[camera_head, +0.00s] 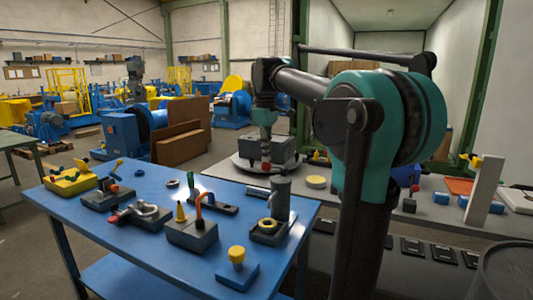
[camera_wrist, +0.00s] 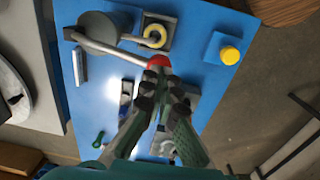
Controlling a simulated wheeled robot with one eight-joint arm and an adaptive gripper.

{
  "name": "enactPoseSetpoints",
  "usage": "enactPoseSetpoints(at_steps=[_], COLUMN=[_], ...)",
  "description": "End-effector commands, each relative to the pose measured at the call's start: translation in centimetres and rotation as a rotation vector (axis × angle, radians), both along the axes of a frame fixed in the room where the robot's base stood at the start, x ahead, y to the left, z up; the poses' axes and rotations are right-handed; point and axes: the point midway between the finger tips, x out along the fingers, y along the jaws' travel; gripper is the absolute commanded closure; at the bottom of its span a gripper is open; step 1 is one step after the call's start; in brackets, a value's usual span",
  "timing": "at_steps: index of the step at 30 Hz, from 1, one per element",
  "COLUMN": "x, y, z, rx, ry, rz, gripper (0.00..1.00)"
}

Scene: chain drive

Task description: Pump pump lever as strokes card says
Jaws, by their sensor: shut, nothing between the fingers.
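The pump lever is a grey rod (camera_wrist: 115,50) with a red knob (camera_wrist: 158,61) at its end. It reaches out from beside a grey upright cylinder (camera_head: 281,197) on the blue table, and the cylinder also shows in the wrist view (camera_wrist: 98,30). The red knob is also in the head view (camera_head: 266,166). My gripper (camera_wrist: 165,78) points down with its fingers together and empty, right by the knob; I cannot tell whether it touches. It also shows in the head view (camera_head: 266,148). I cannot make out a strokes card.
The blue table (camera_head: 80,210) holds a grey block with a yellow ring (camera_head: 268,228), a yellow knob on a blue block (camera_head: 236,255), a grey block with an orange hook (camera_head: 200,226) and a yellow tray (camera_head: 68,182). A grey bench (camera_head: 340,193) stands behind.

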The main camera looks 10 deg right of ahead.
Motion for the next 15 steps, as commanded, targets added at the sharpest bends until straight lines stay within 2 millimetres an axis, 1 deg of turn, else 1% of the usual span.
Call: enactPoseSetpoints(at_steps=[5,9,15], x=[-1.2,-2.0,-2.7], y=[0.9,1.5,2.0], z=[-1.9,-4.0,-6.7], rx=[-0.063,-0.127,-0.210], ry=[-0.086,-0.176,-0.290], rz=[0.006,0.007,0.005], gripper=[1.00,1.00,1.00])
